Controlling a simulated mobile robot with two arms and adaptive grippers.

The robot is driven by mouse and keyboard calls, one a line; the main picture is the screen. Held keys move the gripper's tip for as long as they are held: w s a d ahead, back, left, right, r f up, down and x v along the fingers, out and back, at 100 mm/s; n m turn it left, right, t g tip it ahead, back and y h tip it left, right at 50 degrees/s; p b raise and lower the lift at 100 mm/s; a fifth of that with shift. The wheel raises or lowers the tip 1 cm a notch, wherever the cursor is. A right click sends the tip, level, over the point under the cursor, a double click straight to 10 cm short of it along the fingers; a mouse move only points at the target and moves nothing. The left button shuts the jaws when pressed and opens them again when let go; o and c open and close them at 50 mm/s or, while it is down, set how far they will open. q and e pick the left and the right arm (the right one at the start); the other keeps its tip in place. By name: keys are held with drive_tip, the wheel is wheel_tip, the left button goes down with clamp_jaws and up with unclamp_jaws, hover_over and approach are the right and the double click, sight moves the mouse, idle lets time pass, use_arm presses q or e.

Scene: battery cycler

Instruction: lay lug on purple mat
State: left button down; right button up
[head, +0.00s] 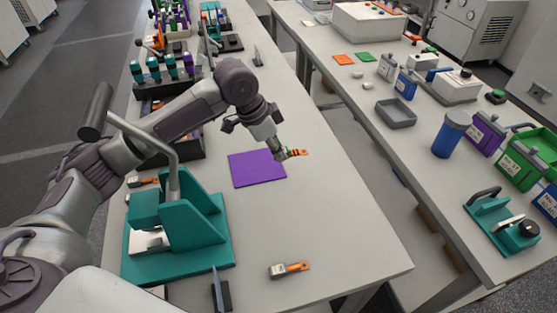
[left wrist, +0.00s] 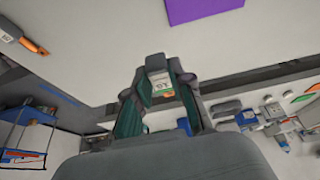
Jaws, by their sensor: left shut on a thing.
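The purple mat (head: 257,168) lies flat on the near table and looks bare. Part of the mat (left wrist: 205,10) also shows at the top of the left wrist view. In the left wrist view the lug's pale labelled part (left wrist: 160,83) shows between the fingers (left wrist: 158,98). Its height above the table is hard to tell. My right gripper is not in view.
Another orange-ended lug (head: 290,270) lies at the table's front. A teal press (head: 180,240) with a raised lever stands left of it. Racks with teal and purple items (head: 165,68) line the left edge. A gap separates this table from the right bench, which holds a grey tray (head: 396,114).

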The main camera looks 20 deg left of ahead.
use_arm(q)
drive_tip(key=shift+w+a+f, duration=0.15)
drive_tip(key=shift+w+a, duration=0.05)
drive_tip(key=shift+a, duration=0.1)
drive_tip(key=p, duration=0.2)
hover_over(249, 167)
drive_tip(key=f, duration=0.6)
drive_tip(key=shift+s+a, duration=0.1)
drive_tip(key=shift+s, duration=0.3)
drive_tip(key=shift+a+f, duration=0.15)
drive_tip(key=shift+a, duration=0.1)
drive_tip(key=shift+w+a+f, duration=0.1)
drive_tip(key=shift+a+f, duration=0.05)
drive_tip(key=shift+f, duration=0.05)
wheel_tip(249, 167, down, 3)
drive_tip(key=shift+f+p, duration=0.15)
drive_tip(key=shift+p, duration=0.6)
drive_tip(key=shift+f, duration=0.3)
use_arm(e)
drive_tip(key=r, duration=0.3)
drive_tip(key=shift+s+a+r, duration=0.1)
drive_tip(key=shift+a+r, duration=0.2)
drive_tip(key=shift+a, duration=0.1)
